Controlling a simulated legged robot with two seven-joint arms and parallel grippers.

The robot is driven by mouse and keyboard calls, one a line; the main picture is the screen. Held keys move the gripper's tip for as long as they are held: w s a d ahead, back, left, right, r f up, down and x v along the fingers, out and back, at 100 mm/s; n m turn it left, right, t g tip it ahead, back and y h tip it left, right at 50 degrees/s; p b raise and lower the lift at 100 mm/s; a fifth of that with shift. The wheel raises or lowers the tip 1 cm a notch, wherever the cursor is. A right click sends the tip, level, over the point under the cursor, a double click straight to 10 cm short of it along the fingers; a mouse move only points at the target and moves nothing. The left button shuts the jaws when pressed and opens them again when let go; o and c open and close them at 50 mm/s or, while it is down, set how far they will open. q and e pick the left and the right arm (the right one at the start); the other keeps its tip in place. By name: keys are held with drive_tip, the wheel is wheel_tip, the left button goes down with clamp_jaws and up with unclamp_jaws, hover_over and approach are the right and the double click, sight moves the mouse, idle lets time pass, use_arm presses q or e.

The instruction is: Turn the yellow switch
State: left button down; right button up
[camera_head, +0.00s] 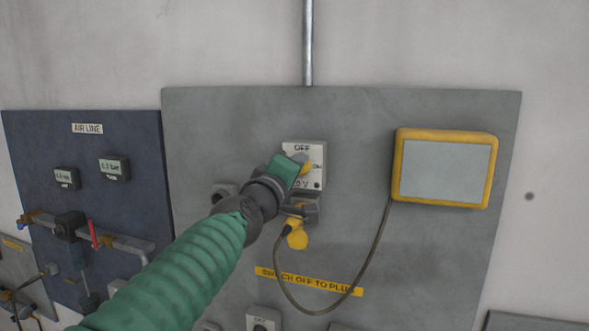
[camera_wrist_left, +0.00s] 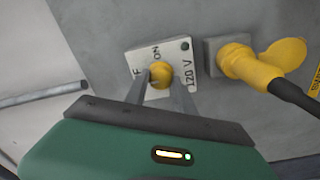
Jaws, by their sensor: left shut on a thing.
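The yellow switch (camera_wrist_left: 161,74) is a round yellow knob on a pale plate (camera_wrist_left: 187,60) marked ON and 120 V. In the head view the plate (camera_head: 316,150) shows OFF at its top, and a bit of the yellow switch (camera_head: 306,168) shows beside my gripper. My left gripper (camera_head: 298,165) reaches in from the lower left. In the left wrist view my left gripper (camera_wrist_left: 161,88) has its two fingers on either side of the knob, shut on it. My right gripper is in neither view.
A yellow plug (camera_head: 297,235) sits in a socket just below the switch; its cable (camera_head: 310,312) loops to a yellow-framed screen (camera_head: 445,169) at the right. A yellow label (camera_head: 310,281) is below. A blue panel (camera_head: 90,200) with gauges and pipes stands at the left.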

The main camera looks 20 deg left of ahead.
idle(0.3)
use_arm(q)
drive_tip(key=c, duration=1.2)
unclamp_jaws()
drive_tip(key=shift+f, duration=0.1)
drive_tip(key=shift+c, duration=0.2)
drive_tip(key=shift+o, duration=0.9)
drive_tip(key=shift+w, duration=0.2)
drive_tip(key=shift+w+d+f, duration=0.1)
drive_tip(key=shift+w, duration=0.1)
drive_tip(key=s+b, duration=1.2)
drive_tip(key=s, duration=0.5)
drive_tip(key=shift+a+f+b, duration=0.3)
drive_tip(key=shift+a+b, duration=0.05)
drive_tip(key=shift+b, duration=0.05)
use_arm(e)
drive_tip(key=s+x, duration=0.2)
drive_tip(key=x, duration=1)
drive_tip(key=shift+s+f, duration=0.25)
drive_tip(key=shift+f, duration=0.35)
use_arm(q)
drive_tip(key=shift+w+f, duration=0.1)
drive_tip(key=shift+w, duration=0.1)
